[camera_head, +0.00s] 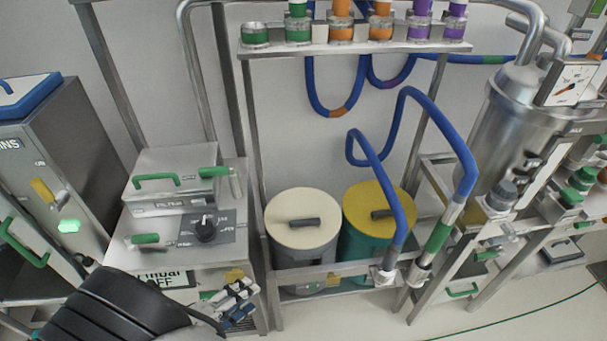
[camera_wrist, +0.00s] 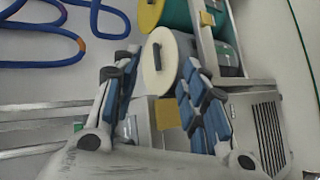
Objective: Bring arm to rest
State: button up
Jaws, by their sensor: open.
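My gripper (camera_head: 236,302) shows at the lower left of the head view, in front of the steel cabinet with the dial. In the wrist view my gripper (camera_wrist: 160,95) has its two blue-padded fingers spread apart. It is open, with nothing between the fingers. A grey bin with a cream lid (camera_head: 302,219) stands on the floor rack to the right of my gripper, apart from it. A teal bin with a yellow lid (camera_head: 367,222) stands beside it. Both lids have dark handles. The cream lid (camera_wrist: 158,66) also shows beyond the fingers in the wrist view.
The steel cabinet (camera_head: 180,225) with green handles stands close by my gripper. A low rack rail (camera_head: 330,267) runs before the bins. Blue hoses (camera_head: 440,120) hang at the right, near a steel tank (camera_head: 515,125). The floor (camera_head: 350,315) at front centre is clear.

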jog(key=w+d+r+m+g, duration=0.3)
jog(key=d+r+m+g, duration=0.4)
jog(key=d+r, duration=0.95)
jog(key=s+d+r+m+y, duration=0.2)
jog(key=s+d+r+y, duration=0.1)
jog(key=s+d+r, duration=0.2)
jog(key=s+d+r+m+t+y, duration=0.1)
jog(key=s+d+r+y, duration=0.3)
jog(key=d, duration=0.6)
jog(key=shift+s+r+m, duration=0.35)
jog(key=shift+s+m, duration=0.55)
jog(key=shift+s, duration=0.4)
